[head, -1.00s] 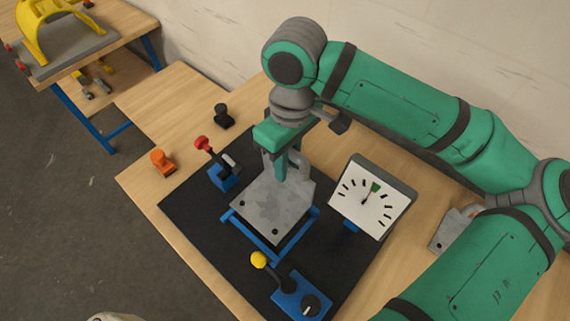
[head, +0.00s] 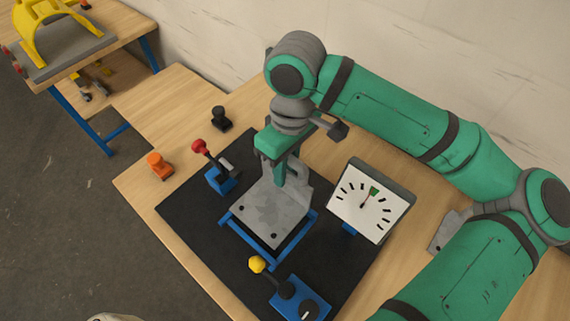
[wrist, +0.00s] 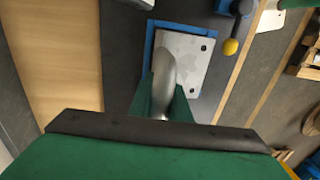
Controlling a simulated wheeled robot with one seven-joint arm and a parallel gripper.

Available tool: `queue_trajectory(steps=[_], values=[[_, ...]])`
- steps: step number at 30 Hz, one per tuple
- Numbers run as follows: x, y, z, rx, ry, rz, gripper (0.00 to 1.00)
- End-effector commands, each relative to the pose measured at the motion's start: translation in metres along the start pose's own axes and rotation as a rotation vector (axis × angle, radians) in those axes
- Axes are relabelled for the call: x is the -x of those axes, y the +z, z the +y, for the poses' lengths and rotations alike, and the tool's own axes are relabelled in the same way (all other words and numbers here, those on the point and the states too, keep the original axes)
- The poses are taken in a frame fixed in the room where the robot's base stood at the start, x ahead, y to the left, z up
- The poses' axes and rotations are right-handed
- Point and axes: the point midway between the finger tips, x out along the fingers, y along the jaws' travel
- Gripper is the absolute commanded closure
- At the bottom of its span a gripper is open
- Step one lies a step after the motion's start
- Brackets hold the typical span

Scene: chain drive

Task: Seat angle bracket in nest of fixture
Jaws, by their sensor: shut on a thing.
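The angle bracket (head: 272,213) is a grey metal plate with holes and an upright part at its back. It sits over the blue fixture (head: 247,237), whose bars show along its front and right sides. My gripper (head: 287,172) is shut on the bracket's upright part, from above. In the wrist view the bracket's plate (wrist: 188,55) lies beyond the fingers, with a blue fixture edge (wrist: 148,50) along its left side. Whether the plate lies fully flat in the nest cannot be told.
A red-knobbed lever (head: 199,146), a yellow-knobbed lever (head: 258,264) and a white dial gauge (head: 369,201) stand around the fixture on a black mat (head: 190,219). An orange piece (head: 159,165) and a black piece (head: 221,118) stand on bare wood to the left.

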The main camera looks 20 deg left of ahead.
Motion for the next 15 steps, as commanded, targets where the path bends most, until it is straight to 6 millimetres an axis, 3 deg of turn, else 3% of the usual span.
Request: queue_trajectory(steps=[15], values=[[-0.032,0.000,0.003,0.000,0.001,0.001,1.00]])
